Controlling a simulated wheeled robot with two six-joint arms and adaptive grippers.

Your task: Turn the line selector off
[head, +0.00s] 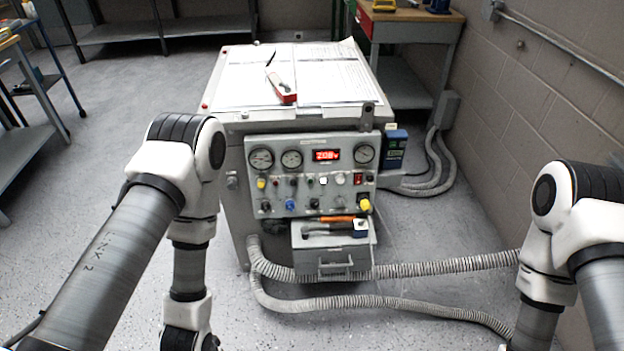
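A grey test cabinet stands in the middle of the head view, with a light control panel (335,190) on its front. The panel carries several dials and a red lit display (326,155) that seems to read 208V. The lower row has a dark knob (265,206), a blue knob (290,204), a black knob (314,203) and a yellow knob (365,204) on a dark plate at right. A red switch (358,179) sits above the yellow knob. I cannot tell which control is the line selector or how it is set. Both grippers are out of the picture.
A drawer box (334,262) below the panel has tools on its top. Grey corrugated hoses (420,267) run right across the floor. Papers (335,75) and a red-handled tool (281,90) lie on the cabinet top. A block wall (530,110) is at right.

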